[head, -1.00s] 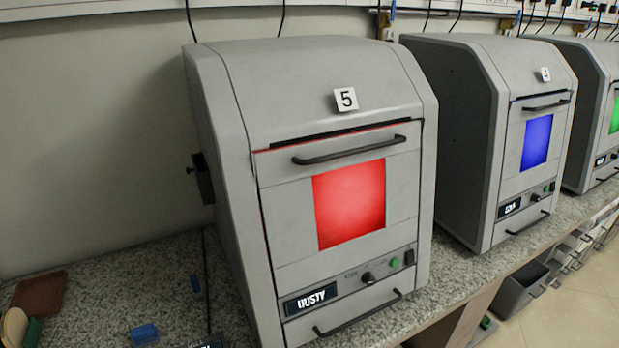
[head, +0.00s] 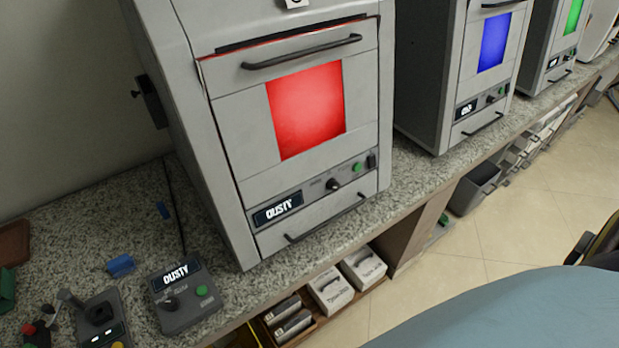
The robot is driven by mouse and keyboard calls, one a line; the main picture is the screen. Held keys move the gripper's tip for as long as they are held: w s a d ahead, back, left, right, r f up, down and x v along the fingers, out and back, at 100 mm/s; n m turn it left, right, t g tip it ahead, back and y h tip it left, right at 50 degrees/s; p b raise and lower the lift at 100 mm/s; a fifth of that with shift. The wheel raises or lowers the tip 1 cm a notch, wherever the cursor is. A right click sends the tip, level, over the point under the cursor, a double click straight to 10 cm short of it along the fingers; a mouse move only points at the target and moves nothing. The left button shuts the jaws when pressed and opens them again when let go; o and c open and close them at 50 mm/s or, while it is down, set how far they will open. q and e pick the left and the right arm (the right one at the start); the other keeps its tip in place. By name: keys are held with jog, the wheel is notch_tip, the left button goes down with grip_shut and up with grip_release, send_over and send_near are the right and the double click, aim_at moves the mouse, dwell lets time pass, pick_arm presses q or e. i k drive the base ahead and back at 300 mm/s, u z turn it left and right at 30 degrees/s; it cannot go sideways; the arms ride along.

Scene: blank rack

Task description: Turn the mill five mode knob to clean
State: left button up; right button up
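Mill five (head: 225,110) is the grey cabinet with a glowing red window (head: 306,110) at the centre of the head view. Its number plate is mostly cut off by the top edge. Its lower panel has a display (head: 278,209) reading "DUSTY", a dark mode knob (head: 333,184), a green button (head: 358,167) and a black switch. The knob's small labels are too blurred to read. A separate grey control box (head: 186,298) on the counter also reads "DUSTY" and has a knob (head: 170,303) and a green button. Neither gripper is in view.
A joystick box (head: 99,318), a blue block (head: 121,265) and a brown item (head: 14,243) lie on the speckled counter (head: 75,215) at left. Mills with blue (head: 492,41) and green windows stand to the right. Boxes (head: 330,290) sit below the counter. A pale blue rounded shape (head: 520,315) fills the lower right.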

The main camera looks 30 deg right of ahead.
aim_at(331, 184)
jog(key=u, duration=1.95)
jog(key=k, duration=0.75)
jog(key=z, duration=1.35)
